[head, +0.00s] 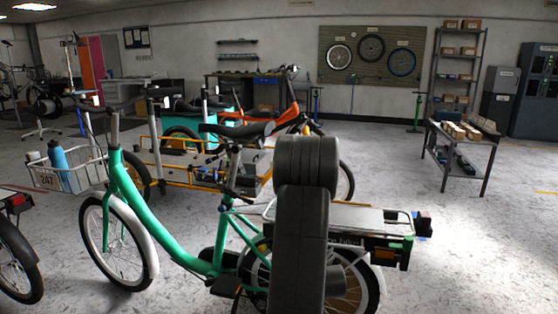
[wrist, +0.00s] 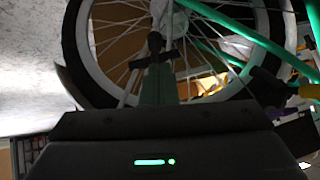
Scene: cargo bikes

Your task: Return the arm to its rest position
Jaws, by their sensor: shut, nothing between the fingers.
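My arm (head: 303,225) rises dark grey in the front middle of the head view, across the rear half of the green bike (head: 180,240). My gripper is not clearly made out in that view. In the wrist view my gripper (wrist: 154,45) points up the picture from a dark housing with a small green light, shut and empty. Behind it are a spoked wheel (wrist: 105,75) and green frame tubes (wrist: 235,28). I cannot tell whether the gripper touches the wheel.
The bike's rear rack (head: 345,218) reaches right of my arm. A front basket (head: 70,168) holds a blue bottle. An orange cargo bike (head: 290,122) stands behind. A dark table (head: 460,150) with boxes is at right. Floor (head: 480,250) is clear at lower right.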

